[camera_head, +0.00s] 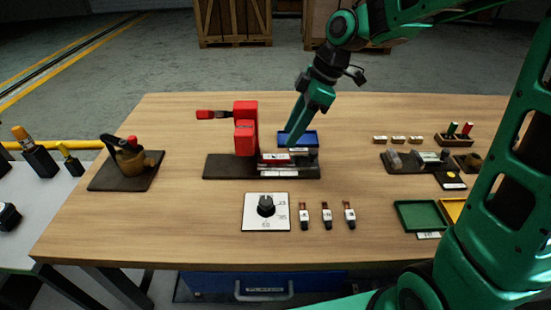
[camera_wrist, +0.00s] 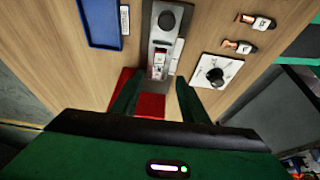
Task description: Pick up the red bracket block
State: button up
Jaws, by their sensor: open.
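I cannot tell for sure which is the bracket block. My gripper (camera_head: 296,138) is right of the tall block and above the fixture, pointing down. In the wrist view, my gripper (camera_wrist: 158,100) is open and empty, its fingers apart, with a red surface (camera_wrist: 150,106) visible between and beyond them. The palm hides the rest.
A blue tray (camera_head: 300,138) lies behind the fixture. A white dial plate (camera_head: 267,212) and several small labelled parts (camera_head: 327,216) lie in front. A green tray (camera_head: 420,215) is at the right, a brown device (camera_head: 128,158) at the left. The wood between is clear.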

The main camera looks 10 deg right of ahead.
aim_at(277, 156)
jog(key=x, duration=0.8)
jog(key=shift+w+f, duration=0.1)
jog(key=shift+w, duration=0.15)
grip_shut()
